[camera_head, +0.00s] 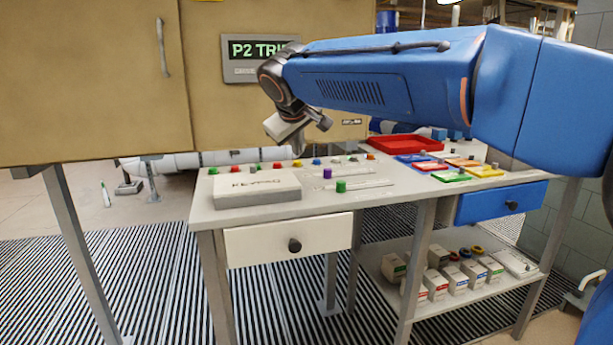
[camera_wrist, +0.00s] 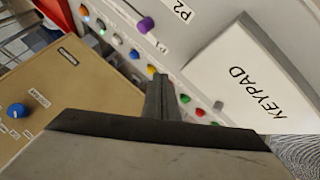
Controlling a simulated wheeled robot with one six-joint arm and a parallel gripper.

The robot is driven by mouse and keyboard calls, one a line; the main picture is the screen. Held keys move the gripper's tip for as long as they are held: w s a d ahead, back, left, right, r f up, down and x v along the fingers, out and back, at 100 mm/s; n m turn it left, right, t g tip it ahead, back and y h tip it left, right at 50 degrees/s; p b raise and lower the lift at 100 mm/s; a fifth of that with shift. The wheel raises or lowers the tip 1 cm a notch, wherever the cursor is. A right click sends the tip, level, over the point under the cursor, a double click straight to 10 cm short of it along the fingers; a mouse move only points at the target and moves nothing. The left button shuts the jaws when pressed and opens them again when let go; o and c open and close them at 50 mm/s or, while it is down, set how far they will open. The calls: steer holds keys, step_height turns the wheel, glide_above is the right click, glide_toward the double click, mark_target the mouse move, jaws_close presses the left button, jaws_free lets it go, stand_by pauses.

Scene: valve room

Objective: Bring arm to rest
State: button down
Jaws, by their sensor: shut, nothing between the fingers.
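My blue arm (camera_head: 360,85) reaches in from the right in the head view, over the table. My gripper (camera_head: 318,122) is at its end, above the back of the table and in front of the tan cabinet. In the wrist view my gripper's fingers (camera_wrist: 160,85) are together, with nothing between them. They point toward the row of coloured buttons. The gripper appears apart from the table top. The keypad box (camera_head: 257,188) lies below and to the left of it; it also shows in the wrist view (camera_wrist: 245,75).
The tan cabinet (camera_head: 90,80) with a P2 TRIP display (camera_head: 258,50) stands close behind my gripper. The table (camera_head: 300,212) holds purple and green sliders (camera_head: 341,187), coloured cards (camera_head: 450,176) and a red tray (camera_head: 405,143). Boxes (camera_head: 458,280) fill the lower shelf.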

steer(key=s+d+f, duration=0.1)
steer(key=s+d, duration=0.1)
steer(key=d, duration=0.2)
steer(key=s+d+f+m, duration=0.1)
steer(key=s+d, duration=0.1)
steer(key=d, duration=0.2)
steer(key=s+d+f+m+g, duration=0.1)
steer(key=s+d+f, duration=0.1)
steer(key=d, duration=0.2)
steer(key=shift+s+d, duration=0.2)
steer(key=shift+d, duration=0.15)
steer(key=s+d+f+m+g, duration=0.1)
steer(key=s+d+f+m, duration=0.1)
steer(key=s+d+f, duration=0.7)
steer(key=s+d+f+m+g, duration=0.1)
steer(key=s+d+f+m, duration=0.1)
steer(key=s+d+f, duration=0.65)
steer(key=s+f+m, duration=0.1)
steer(key=s+f, duration=0.2)
steer(key=s, duration=0.4)
steer(key=s+d+f+m+g, duration=0.1)
steer(key=s+f, duration=0.2)
steer(key=s, duration=0.4)
steer(key=shift+f, duration=0.25)
steer(key=shift+a, duration=0.1)
